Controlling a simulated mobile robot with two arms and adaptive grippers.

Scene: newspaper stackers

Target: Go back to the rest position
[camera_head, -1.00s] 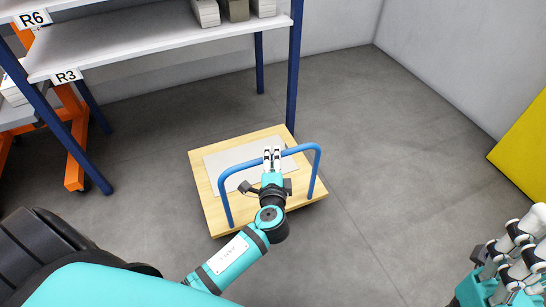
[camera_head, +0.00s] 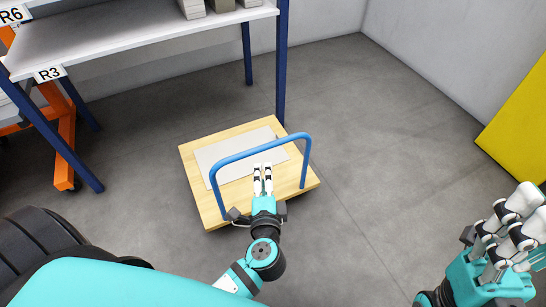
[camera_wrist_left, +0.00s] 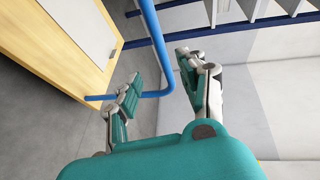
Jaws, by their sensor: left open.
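My left gripper (camera_head: 263,168) is open and empty in the head view, pointing away from me, in front of the blue handle (camera_head: 258,152) of the wooden cart (camera_head: 208,208). In the left wrist view, its two fingers (camera_wrist_left: 163,88) are spread apart, and the blue handle (camera_wrist_left: 161,45) shows beyond them. I cannot tell the exact gap between them. My right gripper (camera_head: 508,235) shows at the lower right, away from the cart, its fingers bunched in the picture.
A grey sheet (camera_head: 218,158) lies on the cart. A shelf rack (camera_head: 150,40) with blue posts stands behind, holding paper stacks (camera_head: 220,4). An orange frame (camera_head: 66,150) is at left, a yellow panel (camera_head: 515,130) at right. The grey floor (camera_head: 390,150) right of the cart is clear.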

